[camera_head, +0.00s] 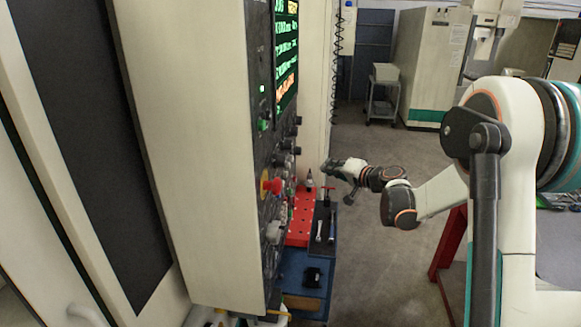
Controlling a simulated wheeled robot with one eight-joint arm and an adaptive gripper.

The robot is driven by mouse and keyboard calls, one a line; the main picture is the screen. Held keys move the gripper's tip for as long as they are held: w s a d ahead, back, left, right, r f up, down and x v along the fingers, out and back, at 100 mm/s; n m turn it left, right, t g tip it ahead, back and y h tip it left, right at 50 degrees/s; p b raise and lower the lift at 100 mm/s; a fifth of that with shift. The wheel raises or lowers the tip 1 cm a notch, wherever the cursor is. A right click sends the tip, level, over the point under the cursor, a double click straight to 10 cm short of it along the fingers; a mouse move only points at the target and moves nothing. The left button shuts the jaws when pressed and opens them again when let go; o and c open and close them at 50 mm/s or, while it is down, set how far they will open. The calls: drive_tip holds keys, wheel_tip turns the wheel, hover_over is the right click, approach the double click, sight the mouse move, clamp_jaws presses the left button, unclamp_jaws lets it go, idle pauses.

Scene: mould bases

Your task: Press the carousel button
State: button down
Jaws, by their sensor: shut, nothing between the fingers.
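The machine's control panel (268,150) stands left of centre and shows edge-on. It carries several small knobs and buttons, a green-lit button (263,125) and a large red knob (271,185). Their labels are too small to read, so I cannot tell which one is the carousel button. My gripper (330,166) is shut and empty. It appears to the right of the panel's face, with a gap between them in the picture, and points left. It is small in this view.
The lit screen (286,45) is above the buttons. Below the panel are a red perforated tray (301,218), tools on a dark mat (324,240) and a blue surface (296,262). A cart (383,95) and cabinet (433,60) stand behind.

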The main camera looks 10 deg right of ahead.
drive_tip(key=w+a, duration=0.2)
drive_tip(key=a, duration=0.5)
drive_tip(key=shift+w+a, duration=0.25)
drive_tip(key=shift+a, duration=0.15)
drive_tip(key=shift+a, duration=0.15)
idle(1.1)
drive_tip(key=shift+w+a, duration=0.1)
drive_tip(key=shift+a, duration=0.2)
drive_tip(key=shift+w+a, duration=0.15)
drive_tip(key=shift+a, duration=0.2)
idle(0.8)
drive_tip(key=shift+d+b, duration=0.1)
drive_tip(key=shift+b, duration=0.2)
drive_tip(key=shift+s+d, duration=0.25)
drive_tip(key=shift+d, duration=0.4)
drive_tip(key=shift+s+d+b, duration=0.25)
drive_tip(key=shift+d, duration=0.55)
drive_tip(key=shift+s+d+b, duration=0.2)
drive_tip(key=shift+s+d, duration=0.1)
drive_tip(key=shift+d, duration=0.5)
drive_tip(key=shift+s+d+b, duration=0.25)
drive_tip(key=shift+d, duration=0.55)
